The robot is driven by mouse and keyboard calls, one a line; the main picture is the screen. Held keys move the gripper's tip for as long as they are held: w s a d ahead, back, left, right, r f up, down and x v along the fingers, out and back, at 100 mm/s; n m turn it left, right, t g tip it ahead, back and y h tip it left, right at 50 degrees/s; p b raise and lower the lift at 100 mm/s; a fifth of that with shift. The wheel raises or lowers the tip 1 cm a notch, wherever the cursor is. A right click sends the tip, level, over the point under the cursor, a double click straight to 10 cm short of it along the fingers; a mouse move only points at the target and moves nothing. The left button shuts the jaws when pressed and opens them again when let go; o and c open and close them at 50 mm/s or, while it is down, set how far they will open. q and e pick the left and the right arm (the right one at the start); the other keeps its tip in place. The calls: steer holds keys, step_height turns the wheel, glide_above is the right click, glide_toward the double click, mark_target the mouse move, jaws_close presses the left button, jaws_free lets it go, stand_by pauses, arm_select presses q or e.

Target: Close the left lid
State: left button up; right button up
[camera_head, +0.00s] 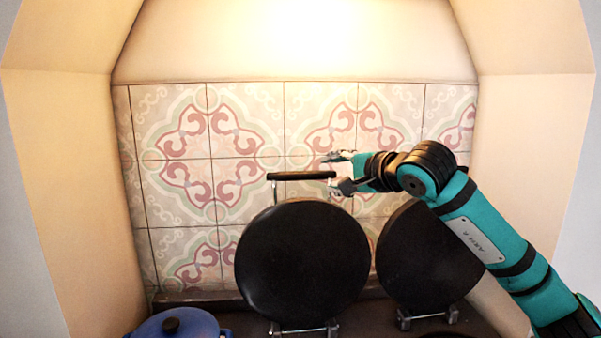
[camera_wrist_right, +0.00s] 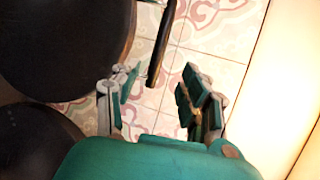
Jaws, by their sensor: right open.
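The left lid (camera_head: 302,262) is a round black disc standing raised on its hinge. Its black bar handle (camera_head: 303,175) is at the top on metal brackets. My right gripper (camera_head: 334,174) is open at the right end of this handle. In the right wrist view the handle (camera_wrist_right: 161,45) reaches down between the open fingers (camera_wrist_right: 160,88), with gaps on both sides; I cannot tell if anything touches. The left lid fills the upper left there (camera_wrist_right: 60,45). My left gripper is not in view.
The right lid (camera_head: 425,258), also black and raised, stands under my right forearm. A blue pot (camera_head: 178,325) with a dark knob is at the bottom left. A tiled wall (camera_head: 180,190) is close behind the lids, with alcove walls on both sides.

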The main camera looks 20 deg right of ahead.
mark_target(306, 174)
steer(key=p+x, duration=0.4)
steer(key=x, duration=0.8)
steer(key=shift+r+p, duration=0.15)
steer(key=shift+p, duration=0.25)
steer(key=shift+x, duration=0.85)
steer(key=shift+s, duration=0.1)
steer(key=shift+c, duration=0.4)
jaws_close()
